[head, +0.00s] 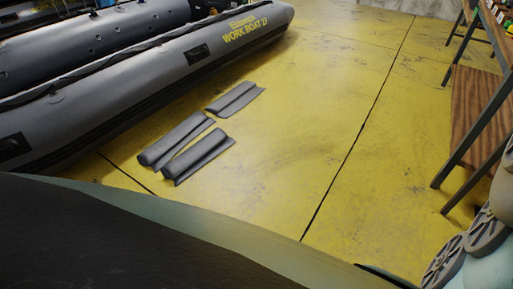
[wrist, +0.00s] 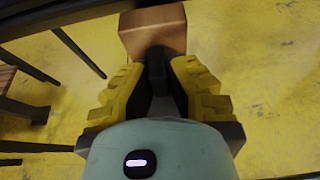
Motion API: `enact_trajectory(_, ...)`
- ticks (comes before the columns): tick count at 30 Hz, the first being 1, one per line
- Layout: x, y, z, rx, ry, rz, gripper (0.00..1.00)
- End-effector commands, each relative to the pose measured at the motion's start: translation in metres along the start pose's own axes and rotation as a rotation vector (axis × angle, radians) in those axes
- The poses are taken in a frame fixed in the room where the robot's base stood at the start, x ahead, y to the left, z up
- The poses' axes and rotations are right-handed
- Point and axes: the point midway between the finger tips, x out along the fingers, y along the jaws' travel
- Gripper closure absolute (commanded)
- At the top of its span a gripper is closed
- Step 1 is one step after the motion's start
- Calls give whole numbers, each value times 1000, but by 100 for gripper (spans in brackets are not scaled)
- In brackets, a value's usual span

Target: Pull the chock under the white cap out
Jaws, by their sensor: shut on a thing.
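My gripper (wrist: 157,68) shows in the wrist view, with its yellow ridged fingers closed on a dark narrow piece (wrist: 156,70). This piece meets a brown wooden block (wrist: 152,27) just past the fingertips, which looks like the chock with a dark grip. The block is near the top edge of the wrist view, over or in front of the yellow floor. A dark beam or edge passes beside it at the top. I see no white cap in either view. My gripper and the block do not show in the head view.
In the head view, a grey inflatable boat (head: 150,62) lies at the left. Several dark padded pieces (head: 197,153) lie on the yellow floor (head: 330,110) beside it. A wooden rack with metal legs (head: 480,105) stands at the right. The middle floor is clear.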

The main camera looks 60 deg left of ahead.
Motion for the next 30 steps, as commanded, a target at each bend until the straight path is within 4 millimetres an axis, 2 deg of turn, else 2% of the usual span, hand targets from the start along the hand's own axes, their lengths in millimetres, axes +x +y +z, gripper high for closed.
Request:
enact_trajectory(6, -32, 2, -13, -9, 4, 9, 100)
enact_trajectory(9, -42, 3, -18, -6, 4, 9, 100)
enact_trajectory(20, -46, 1, -20, -2, 3, 3, 100)
enact_trajectory(21, -46, 1, -20, -2, 3, 3, 82)
enact_trajectory(30, -46, 1, -19, -2, 2, 3, 54)
